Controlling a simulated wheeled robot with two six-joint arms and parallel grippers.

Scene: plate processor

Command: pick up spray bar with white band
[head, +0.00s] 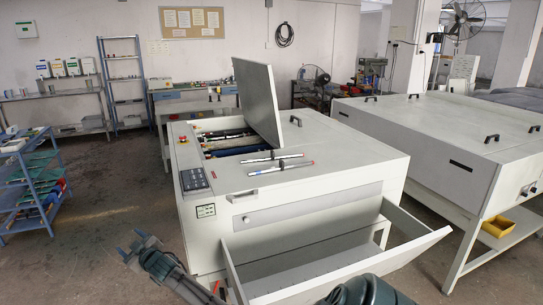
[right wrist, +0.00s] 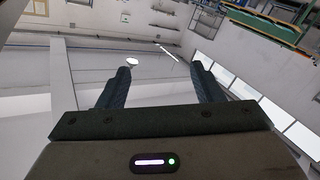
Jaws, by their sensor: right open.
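Two thin spray bars lie side by side on the top of the pale plate processor (head: 345,150). The far bar (head: 273,157) looks pale with dark parts; the near bar (head: 281,167) has a reddish right end. At this size I cannot tell which has the white band. My right gripper (head: 128,248) is at the lower left of the head view, apart from the bars, in front of and left of the machine. In the right wrist view its open fingers (right wrist: 162,68) have nothing between them. My left gripper is not in view.
The processor's lid (head: 258,100) stands raised over an open bay with more bars. A large front drawer (head: 345,265) is pulled out. A blue shelf cart (head: 35,185) stands at left, another pale machine (head: 450,140) at right. Open floor (head: 110,200) lies between cart and processor.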

